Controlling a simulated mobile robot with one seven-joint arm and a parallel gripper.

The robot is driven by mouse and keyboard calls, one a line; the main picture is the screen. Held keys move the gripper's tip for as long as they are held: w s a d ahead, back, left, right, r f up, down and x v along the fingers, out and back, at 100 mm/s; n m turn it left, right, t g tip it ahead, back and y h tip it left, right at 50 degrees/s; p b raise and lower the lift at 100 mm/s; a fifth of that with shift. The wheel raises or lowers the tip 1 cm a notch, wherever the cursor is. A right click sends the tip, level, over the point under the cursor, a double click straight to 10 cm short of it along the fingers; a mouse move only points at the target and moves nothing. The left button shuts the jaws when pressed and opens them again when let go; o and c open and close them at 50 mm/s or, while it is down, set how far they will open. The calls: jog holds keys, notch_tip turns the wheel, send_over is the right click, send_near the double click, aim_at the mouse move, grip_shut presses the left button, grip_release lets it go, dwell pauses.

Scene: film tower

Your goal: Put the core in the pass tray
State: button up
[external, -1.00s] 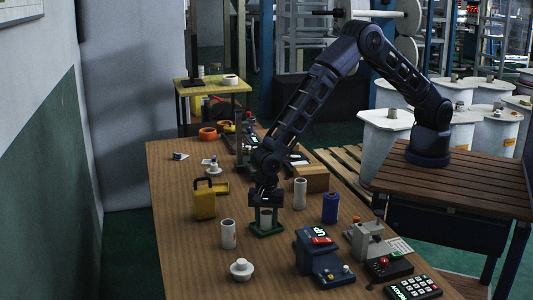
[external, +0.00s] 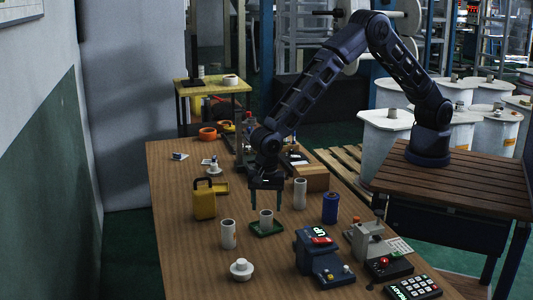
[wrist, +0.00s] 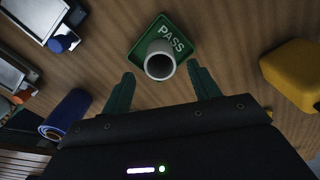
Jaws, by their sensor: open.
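A grey hollow core (external: 266,219) stands upright in the green pass tray (external: 276,231) on the wooden table. In the wrist view the core (wrist: 160,62) shows its open top, and the word PASS is readable on the tray (wrist: 143,40) beside it. My gripper (external: 267,205) is open and empty, above the core and apart from it. In the wrist view its two green fingers (wrist: 163,82) are spread wide, with the core between and beyond their tips.
Other upright cores stand left (external: 228,234) and right (external: 300,194) of the tray. A yellow lock-shaped case (external: 204,200), a blue roll (external: 330,208), a white flanged piece (external: 241,269) and a dark device with a lit display (external: 320,258) stand around. Bare table lies front left.

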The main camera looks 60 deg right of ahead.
notch_tip(320, 180, up, 6)
jog(key=shift+f, duration=0.1)
